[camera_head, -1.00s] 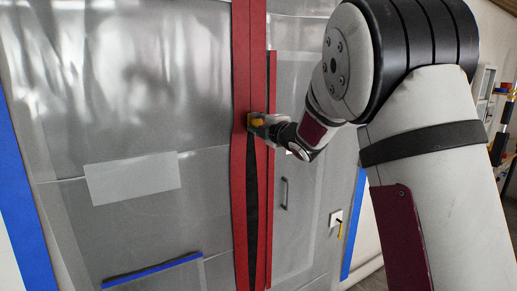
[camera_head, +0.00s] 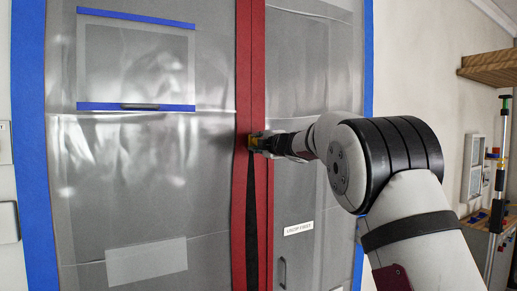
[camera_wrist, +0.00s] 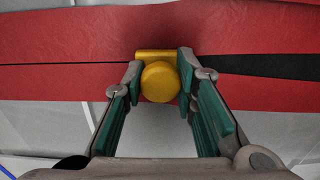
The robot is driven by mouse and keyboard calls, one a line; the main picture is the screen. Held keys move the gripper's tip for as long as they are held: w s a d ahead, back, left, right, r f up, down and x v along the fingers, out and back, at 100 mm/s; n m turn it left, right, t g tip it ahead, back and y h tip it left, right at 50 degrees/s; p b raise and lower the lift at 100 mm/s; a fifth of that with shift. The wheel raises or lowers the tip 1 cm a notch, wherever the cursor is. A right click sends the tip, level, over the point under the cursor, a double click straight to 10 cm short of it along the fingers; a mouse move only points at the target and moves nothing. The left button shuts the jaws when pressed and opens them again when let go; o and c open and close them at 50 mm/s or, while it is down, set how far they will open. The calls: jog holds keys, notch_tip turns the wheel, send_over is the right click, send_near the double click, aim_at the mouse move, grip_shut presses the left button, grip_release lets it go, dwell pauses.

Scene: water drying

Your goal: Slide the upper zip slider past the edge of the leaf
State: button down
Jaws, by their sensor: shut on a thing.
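The upper zip slider is yellow with a round knob (camera_wrist: 160,82). It also shows in the head view (camera_head: 257,143), on the red vertical zip strip (camera_head: 250,65). My gripper (camera_wrist: 161,86) is shut on the knob, one finger on each side. In the head view my gripper (camera_head: 264,144) reaches the strip from the right. Below the slider the strip parts around a narrow dark gap (camera_head: 251,225); above it the two red bands lie together. The gap shows right of the slider in the wrist view (camera_wrist: 270,65). I cannot make out the leaf's edge.
Grey translucent sheeting (camera_head: 150,215) spans both sides of the strip, framed by blue tape (camera_head: 32,160). A pale panel (camera_head: 146,261) and a small label (camera_head: 298,228) are on it. At the right are a wooden shelf (camera_head: 490,65) and a pole (camera_head: 499,180).

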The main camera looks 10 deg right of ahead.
jog(key=shift+r, duration=0.25)
jog(key=c, duration=1.3)
grip_release()
jog(key=shift+s, duration=0.1)
jog(key=v, duration=1.1)
jog(key=shift+s+d, duration=0.15)
jog(key=shift+s, duration=0.25)
